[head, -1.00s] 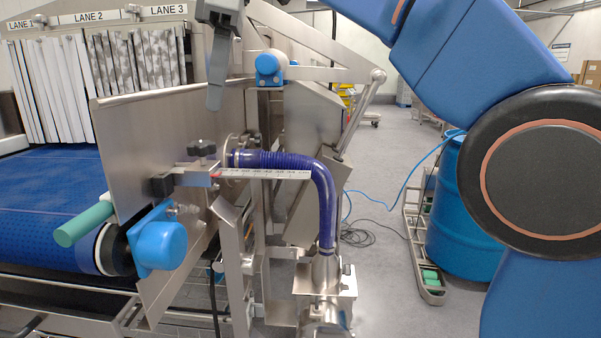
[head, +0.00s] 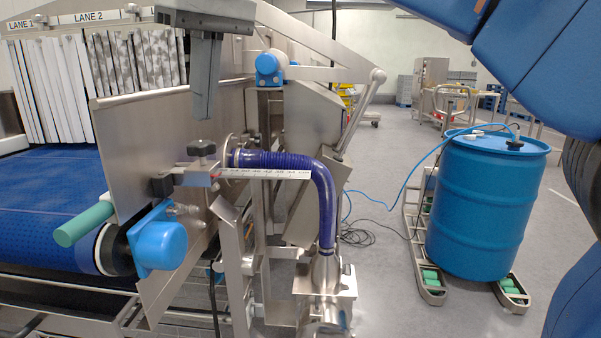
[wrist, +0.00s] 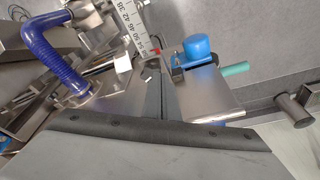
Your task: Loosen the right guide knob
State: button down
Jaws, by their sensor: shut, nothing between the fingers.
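The black guide knob (head: 201,148) stands on a metal bracket at the right end of the guide plate (head: 150,140), beside a white ruler scale (head: 262,173). My gripper (head: 203,112) points down above the knob in the head view, shut and empty, with a visible gap to the knob. In the wrist view, my gripper's narrow fingers (wrist: 164,100) reach toward the bracket, and a dark knob shape (wrist: 150,76) is partly hidden beside them. The wrist view also shows the ruler scale (wrist: 132,25).
A blue ribbed hose (head: 300,163) curves down right of the knob. A blue roller end cap (head: 160,245) and a green rod (head: 84,224) lie below left. The blue belt (head: 45,190) runs left. A blue drum (head: 485,210) stands on the floor at right.

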jog(key=shift+s+d+x, duration=0.1)
jog(key=shift+d+x, duration=0.05)
jog(key=shift+x, duration=0.75)
jog(key=shift+s+d+x, duration=0.15)
jog(key=shift+d+x, duration=0.05)
jog(key=shift+x, duration=0.7)
jog(key=shift+s+d+x, duration=0.1)
jog(key=shift+d+x, duration=0.05)
jog(key=shift+x, duration=0.7)
jog(key=shift+w+d+f, duration=0.1)
jog(key=shift+w+d, duration=0.45)
jog(key=shift+w, duration=0.05)
jog(key=shift+w+d, duration=0.25)
jog(key=shift+w, duration=0.45)
jog(key=shift+d, duration=0.15)
jog(key=shift+w+a+v, duration=0.15)
jog(key=shift+v, duration=1.35)
jog(key=shift+w+a+v, duration=0.15)
jog(key=shift+v, duration=1.3)
